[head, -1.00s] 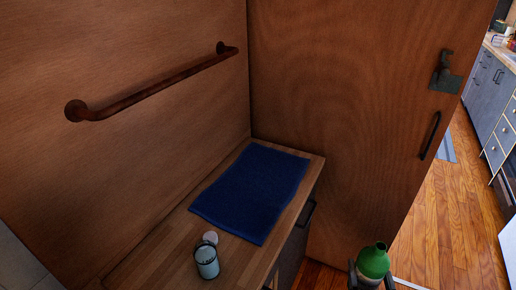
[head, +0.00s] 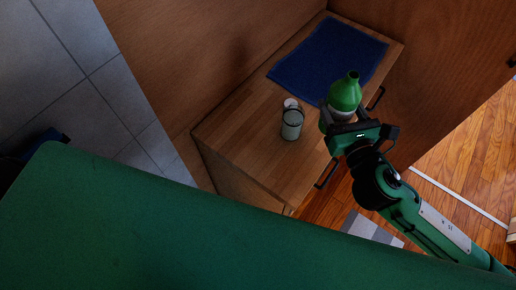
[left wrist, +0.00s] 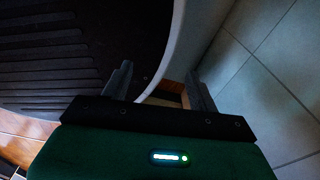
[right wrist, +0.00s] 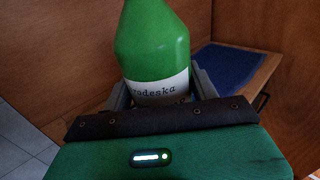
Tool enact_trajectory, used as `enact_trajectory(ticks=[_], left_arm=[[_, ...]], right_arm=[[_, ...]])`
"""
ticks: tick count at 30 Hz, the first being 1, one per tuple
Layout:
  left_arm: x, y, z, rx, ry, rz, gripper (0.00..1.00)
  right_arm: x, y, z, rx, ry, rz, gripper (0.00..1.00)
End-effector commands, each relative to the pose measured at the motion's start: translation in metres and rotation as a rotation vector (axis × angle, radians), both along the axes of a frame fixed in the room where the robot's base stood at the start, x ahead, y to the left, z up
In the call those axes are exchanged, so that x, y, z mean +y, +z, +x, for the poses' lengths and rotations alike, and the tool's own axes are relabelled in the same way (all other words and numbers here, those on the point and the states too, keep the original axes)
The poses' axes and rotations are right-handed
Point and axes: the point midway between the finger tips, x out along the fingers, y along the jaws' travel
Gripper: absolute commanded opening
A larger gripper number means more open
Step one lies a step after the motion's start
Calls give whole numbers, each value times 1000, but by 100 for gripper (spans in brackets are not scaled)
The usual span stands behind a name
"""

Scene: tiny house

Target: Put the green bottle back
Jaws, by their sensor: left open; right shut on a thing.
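The green bottle (head: 345,93) is upright in my right gripper (head: 340,122), over or beside the right edge of the wooden cabinet top (head: 250,135). The right wrist view shows the bottle (right wrist: 152,45) with its white label between the two fingers of my right gripper (right wrist: 160,90). The bottle's lower part is hidden by the gripper, so I cannot tell whether it touches the wood. My left gripper (left wrist: 158,88) is open and empty in the left wrist view, low near a dark ribbed surface and floor tiles.
A small glass jar (head: 292,124) with a pale round thing beside it stands on the cabinet top, left of the bottle. A dark blue towel (head: 325,50) lies at the far end. The near part of the top is bare. Wooden walls (head: 200,50) enclose the back.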

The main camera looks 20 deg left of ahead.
Motion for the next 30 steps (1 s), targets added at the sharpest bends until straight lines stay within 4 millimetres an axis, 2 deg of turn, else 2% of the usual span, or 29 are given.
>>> enact_trajectory(ticks=[1,8,18,30], left_arm=[[4,2,-5,6,-1,5,60],[14,6,-7,10,0,16,60],[13,13,4,-4,1,13,60],[9,24,3,-3,2,9,60]], right_arm=[[8,9,1,-8,30,-1,24],[43,29,-2,-8,163,-2,24],[89,55,-13,-7,363,-3,24],[143,80,-35,-5,648,-5,24]])
